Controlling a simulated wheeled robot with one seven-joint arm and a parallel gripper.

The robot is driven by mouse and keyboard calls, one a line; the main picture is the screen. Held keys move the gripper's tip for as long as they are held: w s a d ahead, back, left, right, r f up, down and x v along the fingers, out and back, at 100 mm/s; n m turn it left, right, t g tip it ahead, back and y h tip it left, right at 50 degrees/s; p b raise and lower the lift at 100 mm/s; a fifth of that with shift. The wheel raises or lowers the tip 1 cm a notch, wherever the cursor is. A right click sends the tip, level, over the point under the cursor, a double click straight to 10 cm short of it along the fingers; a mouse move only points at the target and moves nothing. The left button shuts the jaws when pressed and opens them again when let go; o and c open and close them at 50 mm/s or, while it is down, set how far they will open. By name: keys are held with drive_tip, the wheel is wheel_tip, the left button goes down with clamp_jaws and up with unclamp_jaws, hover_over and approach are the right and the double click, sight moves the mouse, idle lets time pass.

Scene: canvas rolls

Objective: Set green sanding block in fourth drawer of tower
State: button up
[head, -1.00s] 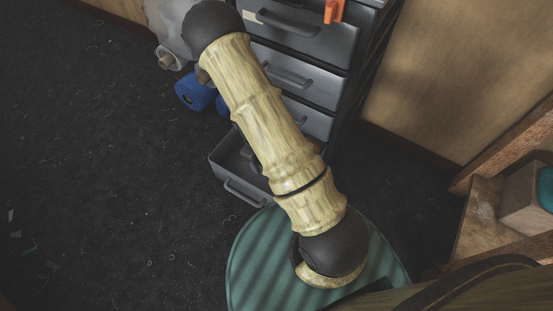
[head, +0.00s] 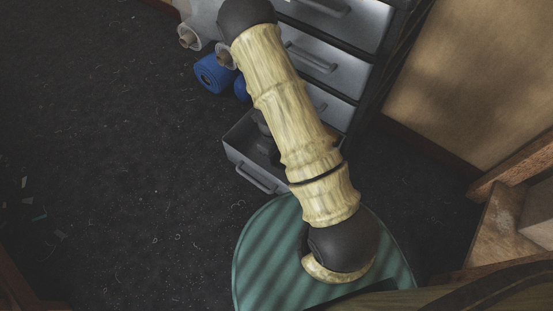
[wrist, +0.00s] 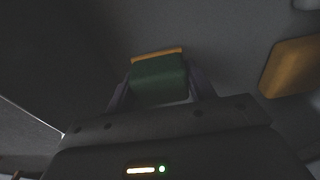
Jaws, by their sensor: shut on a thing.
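The green sanding block (wrist: 158,82), with a tan-orange edge, is between the fingers of my gripper (wrist: 160,92) in the wrist view. My gripper is shut on it. Grey surfaces surround it there. In the head view, the grey drawer tower (head: 325,65) stands at top centre. Its lowest visible drawer (head: 248,172) is pulled out; the drawers above look shut. My arm crosses in front of the tower and hides part of the open drawer. A dark part of my arm's end shows at that drawer. The block itself is hidden in the head view.
A tan-orange piece (wrist: 292,67) lies to the right of the block in the wrist view. A wooden frame (head: 495,225) stands at right. Dark floor at left is mostly clear.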

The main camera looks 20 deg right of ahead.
sight(276, 160)
wheel_tip(276, 160, down, 4)
drive_tip(key=shift+f+b, duration=0.25)
drive_tip(key=shift+b, duration=0.85)
drive_tip(key=shift+f, duration=0.1)
drive_tip(key=o, duration=1)
drive_tip(key=shift+c, duration=0.2)
drive_tip(key=r+p, duration=0.2)
drive_tip(key=r, duration=0.2)
drive_tip(key=r+p, duration=0.3)
drive_tip(key=r, duration=0.1)
drive_tip(key=w+a+r+p, duration=0.1)
drive_tip(key=r+p, duration=0.1)
drive_tip(key=r, duration=0.2)
drive_tip(key=shift+r+p, duration=0.15)
drive_tip(key=shift+p, duration=0.15)
drive_tip(key=shift+w, duration=0.1)
